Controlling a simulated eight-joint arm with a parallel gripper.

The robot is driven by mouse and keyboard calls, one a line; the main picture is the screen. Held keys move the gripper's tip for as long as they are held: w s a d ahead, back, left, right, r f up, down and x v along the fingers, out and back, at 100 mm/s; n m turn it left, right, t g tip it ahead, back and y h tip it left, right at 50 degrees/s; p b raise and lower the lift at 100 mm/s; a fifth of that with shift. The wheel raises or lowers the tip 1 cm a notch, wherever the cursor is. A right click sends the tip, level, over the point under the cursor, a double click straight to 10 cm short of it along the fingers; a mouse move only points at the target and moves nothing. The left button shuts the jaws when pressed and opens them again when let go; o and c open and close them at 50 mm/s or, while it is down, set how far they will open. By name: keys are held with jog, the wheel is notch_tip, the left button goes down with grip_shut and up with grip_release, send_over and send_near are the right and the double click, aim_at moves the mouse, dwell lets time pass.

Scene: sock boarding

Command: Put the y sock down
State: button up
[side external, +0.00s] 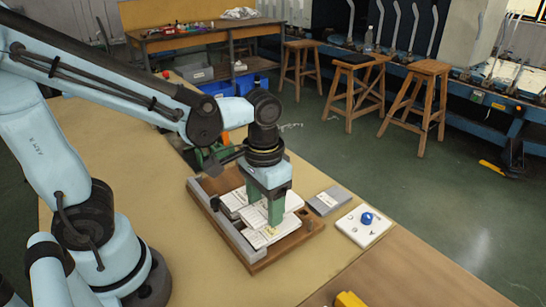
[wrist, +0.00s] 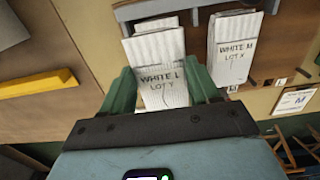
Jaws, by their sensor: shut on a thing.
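The y sock (wrist: 160,88) is a white ribbed piece marked "WHITE L LOT Y" in the wrist view. It lies between the two green fingers of my gripper (wrist: 162,88), which are shut on it. A second white sock (wrist: 233,50), marked "WHITE M LOT X", lies to its right, apart from the fingers. In the side view my gripper (side external: 265,205) points down over the wooden board (side external: 270,262), among white socks (side external: 262,238). The fingers partly hide the socks there. I cannot tell whether the held sock touches the board.
A grey rail (side external: 222,230) runs along the board's left edge. To the board's right lie a grey block (side external: 325,203) and a white plate (side external: 350,228) with a blue knob (side external: 366,218). A yellow bar (wrist: 40,84) lies on the table.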

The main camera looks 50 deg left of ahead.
aim_at(265, 208)
jog(key=shift+w+a+f, duration=0.1)
jog(key=shift+f, duration=2)
jog(key=shift+f, duration=0.1)
jog(key=o, duration=1)
notch_tip(265, 208, up, 12)
jog(key=shift+r, duration=0.1)
jog(key=shift+w+a+f+t, duration=0.2)
jog(key=shift+a+f+t, duration=0.2)
jog(key=shift+a+t, duration=0.65)
jog(key=shift+w+a+f+t, duration=0.25)
jog(key=shift+a+f+t, duration=0.3)
jog(key=shift+t, duration=0.8)
jog(key=shift+w+a+f+t, duration=0.2)
jog(key=shift+a+f+t, duration=0.1)
jog(key=shift+a+t, duration=0.75)
jog(key=shift+d, duration=0.15)
